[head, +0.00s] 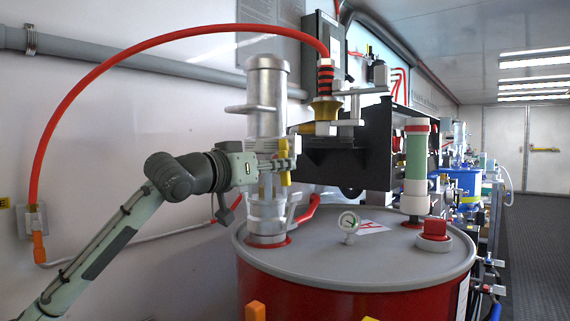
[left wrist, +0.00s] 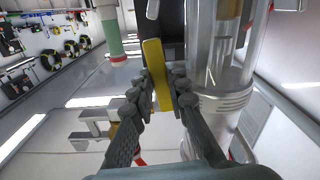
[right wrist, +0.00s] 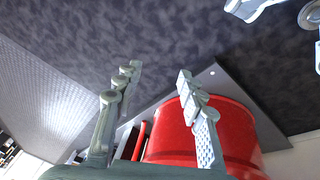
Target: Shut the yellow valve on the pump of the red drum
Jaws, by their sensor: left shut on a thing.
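The red drum (head: 350,303) stands in front of me with a grey lid (head: 385,268). A silver pump (head: 266,110) rises upright from the left part of its lid. The yellow valve handle (head: 285,178) is at the pump's right side and looks about vertical. My left gripper (head: 284,163) reaches in from the left and is shut on this handle. In the left wrist view the yellow handle (left wrist: 155,62) stands between the two fingers (left wrist: 160,88), beside the clear-looking pump body. My right gripper (right wrist: 159,76) is open and empty, with the red drum (right wrist: 220,130) behind its fingers.
A gauge (head: 348,224), a green cylinder (head: 416,165) and a red cap (head: 435,229) stand on the lid. A black unit (head: 345,155) is close behind the pump. A red hose (head: 130,50) arches over my left arm. Open floor (head: 535,230) lies to the right.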

